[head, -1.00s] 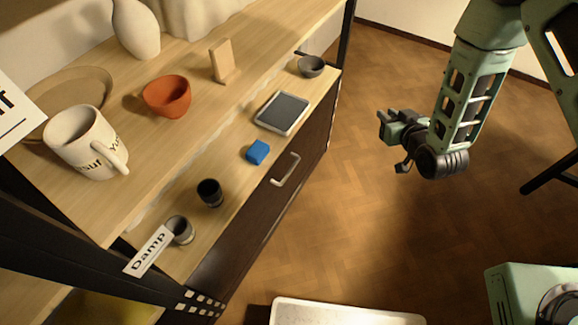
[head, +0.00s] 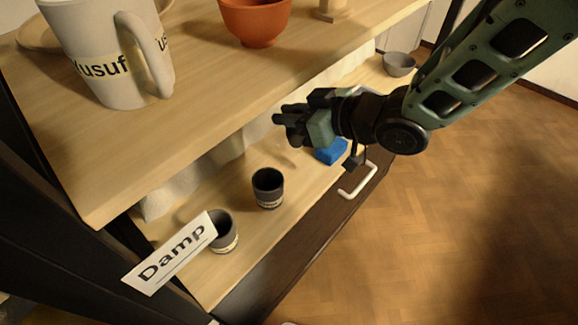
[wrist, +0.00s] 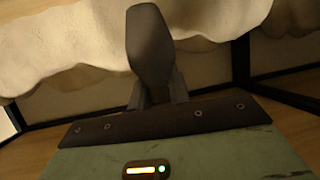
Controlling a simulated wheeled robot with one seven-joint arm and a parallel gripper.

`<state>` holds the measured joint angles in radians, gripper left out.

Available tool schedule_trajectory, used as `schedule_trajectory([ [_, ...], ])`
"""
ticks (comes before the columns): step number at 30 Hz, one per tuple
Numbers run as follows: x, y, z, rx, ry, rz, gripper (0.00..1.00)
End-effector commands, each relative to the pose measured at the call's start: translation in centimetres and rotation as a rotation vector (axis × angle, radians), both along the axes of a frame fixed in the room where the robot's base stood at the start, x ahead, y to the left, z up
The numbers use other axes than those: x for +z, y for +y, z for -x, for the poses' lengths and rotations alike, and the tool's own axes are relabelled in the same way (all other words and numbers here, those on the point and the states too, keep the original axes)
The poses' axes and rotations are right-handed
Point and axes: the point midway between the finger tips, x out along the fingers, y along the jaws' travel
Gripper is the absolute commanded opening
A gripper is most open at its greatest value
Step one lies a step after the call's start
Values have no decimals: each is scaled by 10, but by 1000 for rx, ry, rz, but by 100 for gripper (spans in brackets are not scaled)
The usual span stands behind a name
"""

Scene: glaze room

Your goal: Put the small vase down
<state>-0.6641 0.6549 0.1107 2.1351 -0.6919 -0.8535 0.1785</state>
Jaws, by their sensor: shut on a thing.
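My gripper (head: 290,122) is at the shelf unit, above the lower board (head: 222,192) with the "Damp" label (head: 170,258) and close to the upper board's front edge. In the wrist view it is shut on the small vase (wrist: 148,42), a dark grey, tapering shape standing out between the two fingers. In the head view I cannot clearly tell the vase from the dark fingers. The vase appears clear of the board, but the gap below it is hard to judge.
A dark cup (head: 267,188) and a grey cup (head: 224,232) stand on the lower board. A blue block (head: 331,151) is partly behind my gripper. A grey bowl (head: 399,64) is further back. Above are a "Yusuf" mug (head: 95,50) and an orange bowl (head: 256,20). Pale cloth (wrist: 60,60) hangs behind.

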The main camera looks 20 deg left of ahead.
Motion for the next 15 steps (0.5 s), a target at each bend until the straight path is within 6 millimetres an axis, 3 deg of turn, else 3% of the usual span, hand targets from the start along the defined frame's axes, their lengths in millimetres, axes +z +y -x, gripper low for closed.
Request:
schedule_trajectory([
  [1, -15, 0, 1, 1, 4, 4, 2],
  [6, -44, 0, 0, -1, 4, 3, 2],
  [15, -70, -1, 0, -2, 3, 1, 2],
])
